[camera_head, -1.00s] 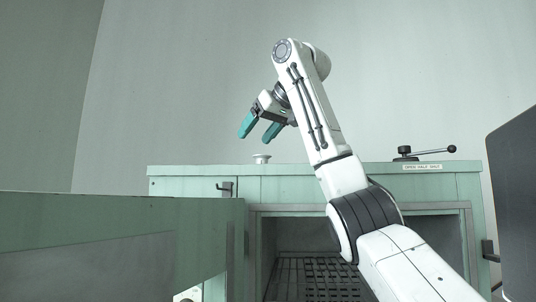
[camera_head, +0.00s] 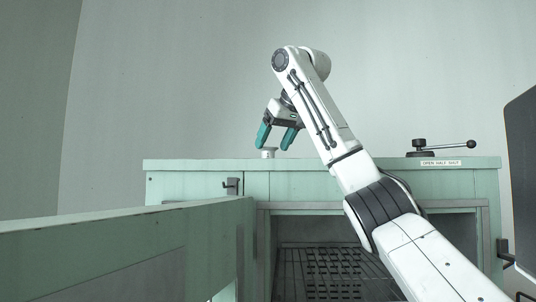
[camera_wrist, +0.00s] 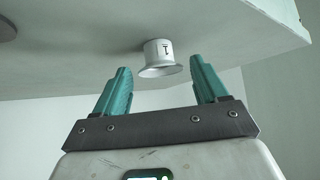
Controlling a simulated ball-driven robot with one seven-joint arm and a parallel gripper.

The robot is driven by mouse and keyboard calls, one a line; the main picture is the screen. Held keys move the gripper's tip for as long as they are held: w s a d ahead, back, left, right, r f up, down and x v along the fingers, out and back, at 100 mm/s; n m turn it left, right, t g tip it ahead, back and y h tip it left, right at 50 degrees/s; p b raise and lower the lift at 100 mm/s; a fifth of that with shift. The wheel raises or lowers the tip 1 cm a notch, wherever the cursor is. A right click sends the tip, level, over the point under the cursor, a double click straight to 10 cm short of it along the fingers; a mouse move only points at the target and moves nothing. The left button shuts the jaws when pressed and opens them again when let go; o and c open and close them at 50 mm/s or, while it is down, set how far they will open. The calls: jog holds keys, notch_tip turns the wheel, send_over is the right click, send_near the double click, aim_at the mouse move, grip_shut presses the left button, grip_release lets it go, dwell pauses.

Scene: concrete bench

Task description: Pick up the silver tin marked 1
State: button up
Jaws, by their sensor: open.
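The silver tin marked 1 (camera_head: 268,153) is a small, pale metal cup with a flared rim, standing on the top of the green cabinet (camera_head: 330,166). In the wrist view the tin (camera_wrist: 159,53) shows its "1" upside down, with the flared rim towards me. My gripper (camera_head: 273,147) is open and empty, pointing down at the tin in the head view. In the wrist view its two teal fingers (camera_wrist: 159,66) are spread, with the tin in the gap near the fingertips. I cannot tell whether either finger touches it.
A black lever handle (camera_head: 440,146) stands on the cabinet top at right, above a label reading "OPEN HALF SHUT". The cabinet door (camera_head: 120,245) stands open at the left front. Below is an open bay with a dark grate (camera_head: 335,272). The top's left part is clear.

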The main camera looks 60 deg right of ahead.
aim_at(271, 151)
jog(key=shift+x, duration=1.6)
jog(key=shift+s, duration=0.1)
jog(key=c, duration=0.8)
jog(key=shift+r, duration=0.15)
